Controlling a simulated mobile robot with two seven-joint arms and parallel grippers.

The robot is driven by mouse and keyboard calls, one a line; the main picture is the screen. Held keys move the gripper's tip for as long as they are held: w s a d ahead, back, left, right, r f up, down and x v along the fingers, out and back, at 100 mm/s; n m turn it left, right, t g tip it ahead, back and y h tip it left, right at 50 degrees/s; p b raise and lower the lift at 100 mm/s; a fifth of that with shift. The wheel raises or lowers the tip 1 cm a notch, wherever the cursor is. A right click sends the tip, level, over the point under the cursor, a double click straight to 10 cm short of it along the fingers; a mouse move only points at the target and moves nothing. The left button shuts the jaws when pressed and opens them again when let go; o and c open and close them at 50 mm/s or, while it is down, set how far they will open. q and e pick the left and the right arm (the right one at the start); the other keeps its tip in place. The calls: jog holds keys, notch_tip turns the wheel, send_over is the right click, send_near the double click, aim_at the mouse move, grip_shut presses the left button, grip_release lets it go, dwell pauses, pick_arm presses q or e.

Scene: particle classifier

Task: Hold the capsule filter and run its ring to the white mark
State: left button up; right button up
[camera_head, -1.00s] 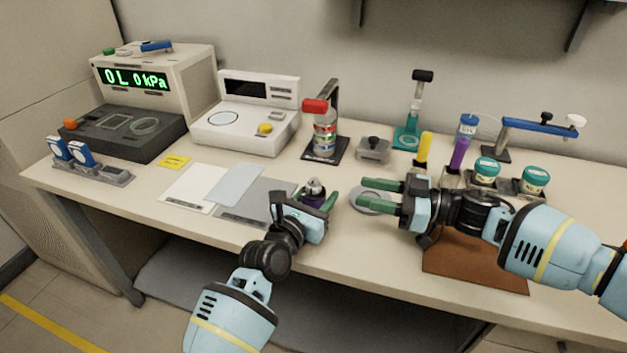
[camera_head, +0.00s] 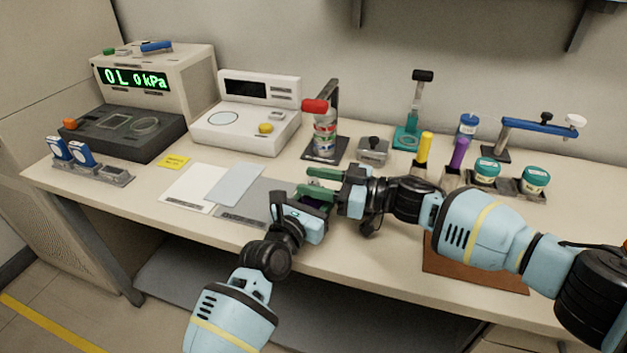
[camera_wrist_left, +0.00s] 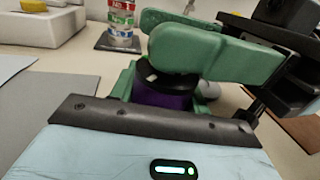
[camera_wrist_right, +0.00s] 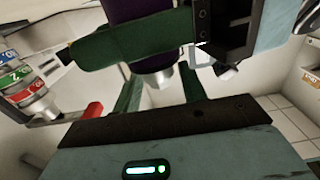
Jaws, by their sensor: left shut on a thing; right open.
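The capsule filter has a purple body (camera_wrist_left: 165,101) with a dark ring (camera_wrist_left: 172,82) on top, and a small white patch shows at the ring's left side. My left gripper (camera_head: 318,203) is shut on the body at the bench's front. My right gripper (camera_head: 315,181) is open above, its green fingers (camera_wrist_left: 205,52) reaching across the ring and hiding much of its top. Whether they touch it, I cannot tell. In the right wrist view the purple body (camera_wrist_right: 136,10) is behind a left finger, and a pale metallic end (camera_wrist_right: 158,80) points between my right fingers.
A bottle (camera_head: 325,135) under a red-topped stand is behind the grippers. A grey sheet (camera_head: 256,203) and pale sheets lie to the left. Tubes and green-lidded jars (camera_head: 487,169) stand to the right. A brown mat (camera_head: 478,275) lies at the front right.

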jog(key=shift+w+a, duration=0.1)
jog(key=shift+a, duration=0.2)
jog(key=c, duration=0.8)
jog(key=shift+o, duration=0.2)
jog(key=shift+m+t, duration=0.3)
jog(key=shift+t, duration=0.2)
jog(key=m+t+h, duration=0.1)
jog(key=t, duration=0.1)
jog(key=m+t+h, duration=0.1)
jog(key=m+t, duration=0.1)
jog(key=m+t+h, duration=0.2)
jog(key=shift+s+a, duration=0.2)
jog(key=shift+a, duration=0.05)
jog(key=shift+r+m+t+h, duration=0.2)
jog(key=shift+m+t+h, duration=1.2)
jog(key=shift+t+h, duration=0.4)
jog(key=shift+w+m+h, duration=0.1)
jog(key=shift+m+h, duration=0.2)
jog(key=shift+h, duration=0.1)
pick_arm(q)
jog(key=shift+f, duration=0.1)
pick_arm(e)
jog(key=shift+d+h, duration=0.15)
jog(key=shift+h, duration=0.15)
